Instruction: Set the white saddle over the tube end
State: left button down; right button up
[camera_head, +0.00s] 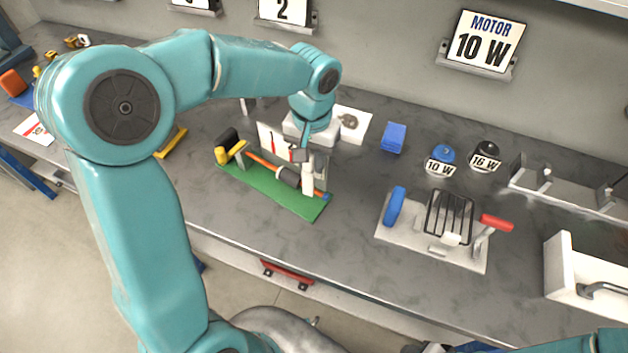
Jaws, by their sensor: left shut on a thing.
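A green board (268,191) lies on the grey bench and carries an orange tube (262,161) set at a slant, with a dark sleeve (289,176) near its right end. My left gripper (307,160) reaches down from above at the right part of the board. It is shut on the small white saddle (308,180), which is at the tube's right end. I cannot tell whether the saddle touches the tube or sits just above it. The gripper partly hides the saddle's top. My right gripper is out of view; only part of that arm shows at the bottom right.
A grey plate fixture (395,233) with a blue wheel and red handle stands to the right. Behind it are a blue block (394,137) and two round weights, one blue (442,157) and one black (486,153). Bare bench lies between board and fixture.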

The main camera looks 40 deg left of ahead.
aim_at(313, 181)
pick_arm(q)
notch_tip(313, 181, down, 8)
jog(key=shift+r, duration=0.25)
jog(key=shift+d, duration=0.1)
jog(key=shift+f+b, duration=0.2)
jog(key=shift+b, duration=0.1)
jog(key=c, duration=1.2)
grip_release()
jog(key=shift+w, duration=0.1)
jog(key=shift+r, duration=0.1)
